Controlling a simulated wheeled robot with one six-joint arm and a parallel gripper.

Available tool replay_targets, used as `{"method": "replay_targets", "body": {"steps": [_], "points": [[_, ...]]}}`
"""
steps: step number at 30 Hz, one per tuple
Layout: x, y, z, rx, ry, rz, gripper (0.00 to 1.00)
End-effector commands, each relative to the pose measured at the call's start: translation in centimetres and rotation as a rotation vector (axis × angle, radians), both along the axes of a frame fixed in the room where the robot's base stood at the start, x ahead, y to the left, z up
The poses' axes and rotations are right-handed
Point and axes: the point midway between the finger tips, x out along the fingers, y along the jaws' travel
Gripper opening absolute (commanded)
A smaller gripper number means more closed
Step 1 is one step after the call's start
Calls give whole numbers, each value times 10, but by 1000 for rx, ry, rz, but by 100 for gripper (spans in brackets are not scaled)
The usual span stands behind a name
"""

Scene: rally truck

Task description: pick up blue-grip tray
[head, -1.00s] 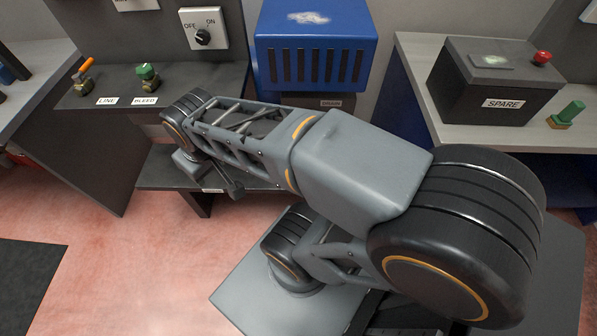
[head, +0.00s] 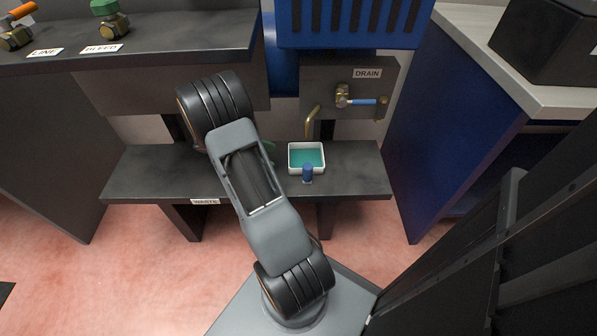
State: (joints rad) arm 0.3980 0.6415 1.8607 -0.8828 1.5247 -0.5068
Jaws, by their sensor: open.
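The blue-grip tray (head: 291,163) is a small white square tray with teal contents or a teal inside. It stands on the low dark shelf (head: 350,180), right of the middle, below a brass spout (head: 312,121). Its blue grip (head: 308,173) sticks up at the near side, toward me. My grey arm crosses the shelf just left of the tray and is apart from it in the picture. My gripper does not show; the arm's upper joint and links may hide it.
A brass valve with a blue handle (head: 363,101) sits by the DRAIN label (head: 367,73). A WASTE label (head: 205,201) marks the shelf front. A blue cabinet side (head: 440,130) stands to the right.

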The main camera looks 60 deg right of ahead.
Motion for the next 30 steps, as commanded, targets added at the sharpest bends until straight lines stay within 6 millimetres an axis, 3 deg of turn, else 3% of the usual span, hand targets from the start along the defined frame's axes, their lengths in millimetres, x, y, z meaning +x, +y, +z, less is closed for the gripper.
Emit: {"method": "replay_targets", "body": {"steps": [1,7,15,23,30], "points": [[-1,-4,-12,0,20,4,67],[-21,-19,-29,-2,46,20,67],[-49,-39,-44,-2,43,29,67],[-61,-48,-48,-3,42,29,67],[-85,-65,-63,-3,42,27,67]]}}
